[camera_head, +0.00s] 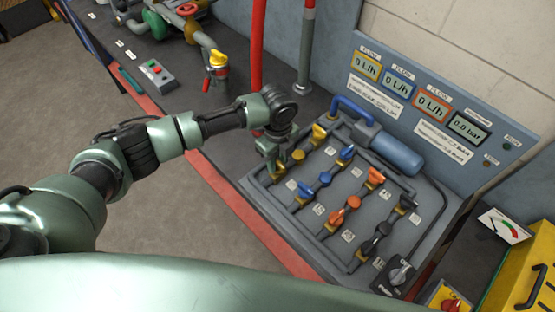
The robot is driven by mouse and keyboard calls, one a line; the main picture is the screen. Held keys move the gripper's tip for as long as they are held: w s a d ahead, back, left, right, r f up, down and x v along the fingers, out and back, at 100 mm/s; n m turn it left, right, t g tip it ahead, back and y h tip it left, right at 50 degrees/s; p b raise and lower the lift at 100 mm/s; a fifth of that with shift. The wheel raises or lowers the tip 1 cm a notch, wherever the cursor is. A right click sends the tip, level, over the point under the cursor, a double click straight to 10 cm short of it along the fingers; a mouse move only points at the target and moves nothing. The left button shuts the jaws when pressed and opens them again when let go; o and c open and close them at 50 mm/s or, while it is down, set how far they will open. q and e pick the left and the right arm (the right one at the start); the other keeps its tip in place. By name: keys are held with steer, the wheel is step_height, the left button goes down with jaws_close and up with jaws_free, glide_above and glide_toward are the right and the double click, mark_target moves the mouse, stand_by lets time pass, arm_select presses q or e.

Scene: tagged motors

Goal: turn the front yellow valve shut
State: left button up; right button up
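The valve panel (328,243) has yellow, blue, orange and dark rows of valves on grey pipes. My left gripper (274,164) reaches down over the front end of the yellow row. It covers most of the place of the front yellow valve, so that handle's angle and any contact are hidden. A round yellow part (298,155) shows just right of the gripper. The back yellow valve (319,133) stands farther back, clear of the gripper. Whether my fingers are open or shut does not show. My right gripper is out of view.
Front blue valve (303,190), front orange valve (335,218) and a black knob (400,274) lie to the right. A blue cylinder (396,152) is behind. The flow display (367,67) reads 0 L/h. A red pipe (257,50) rises behind my arm.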

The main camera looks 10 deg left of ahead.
mark_target(278, 163)
arm_select(q)
steer(key=shift+o, duration=1.4)
steer(key=shift+r, duration=0.15)
step_height(278, 163, up, 8)
steer(key=shift+f+b, duration=0.2)
steer(key=shift+b, duration=0.75)
